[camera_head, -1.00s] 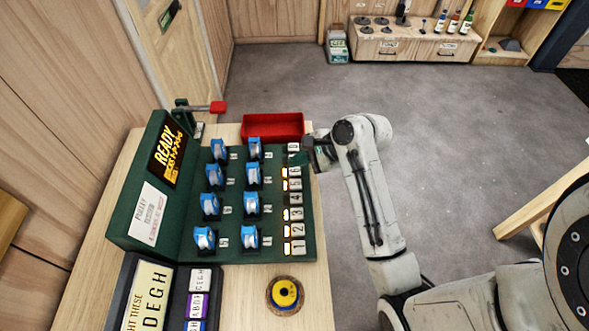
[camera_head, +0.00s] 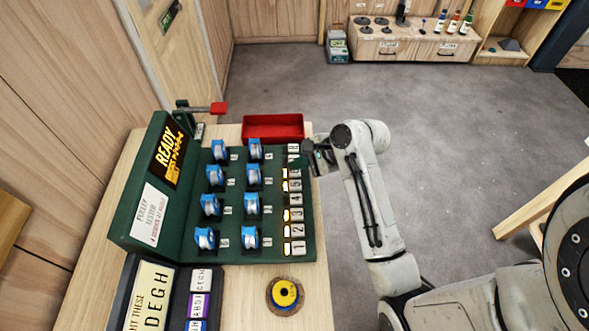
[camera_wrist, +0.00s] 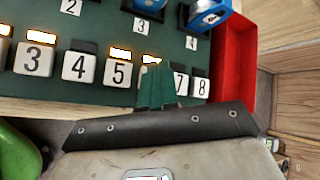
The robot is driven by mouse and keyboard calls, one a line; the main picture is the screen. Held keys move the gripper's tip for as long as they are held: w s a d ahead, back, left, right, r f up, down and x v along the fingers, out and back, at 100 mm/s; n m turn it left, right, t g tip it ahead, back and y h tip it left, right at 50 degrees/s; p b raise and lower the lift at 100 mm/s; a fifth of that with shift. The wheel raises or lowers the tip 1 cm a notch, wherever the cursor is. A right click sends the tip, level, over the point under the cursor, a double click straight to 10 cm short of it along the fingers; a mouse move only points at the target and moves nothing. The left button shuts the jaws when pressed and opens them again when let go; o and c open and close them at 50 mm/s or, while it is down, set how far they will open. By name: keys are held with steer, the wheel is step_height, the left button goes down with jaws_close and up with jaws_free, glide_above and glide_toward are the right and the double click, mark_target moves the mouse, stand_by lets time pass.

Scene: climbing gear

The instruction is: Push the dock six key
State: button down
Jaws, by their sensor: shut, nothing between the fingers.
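The dock keys are a row of white numbered keys along the edge of the green tester board (camera_head: 270,180). In the wrist view keys 5 (camera_wrist: 117,73), 7 (camera_wrist: 180,84) and 8 (camera_wrist: 200,88) show. My gripper (camera_wrist: 155,88), with dark green fingers, is shut and empty. Its fingertips stand between keys 5 and 7 and hide most of key six. The lit lamp of key six (camera_wrist: 151,59) shows just past the fingertips. I cannot tell whether the fingers touch the key. In the head view my gripper (camera_head: 306,160) is at the far end of the key column.
Blue pulleys (camera_head: 210,204) stand in two columns on the board. A red tray (camera_head: 272,127) lies beyond it. The screen (camera_head: 167,150) reads READY. A yellow round object (camera_head: 285,293) sits at the table's near side. Lamps 3 (camera_wrist: 42,37) and 5 (camera_wrist: 121,54) are lit; lamp 4 is dark.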

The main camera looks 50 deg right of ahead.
mark_target(298, 173)
steer(key=shift+f, duration=0.5)
stand_by(0.8)
steer(key=shift+r, duration=0.15)
steer(key=shift+r+p, duration=0.85)
steer(key=shift+p, duration=0.6)
step_height(298, 173, up, 3)
steer(key=p, duration=0.3)
steer(key=shift+r, duration=0.2)
step_height(298, 173, up, 2)
steer(key=shift+r, duration=0.25)
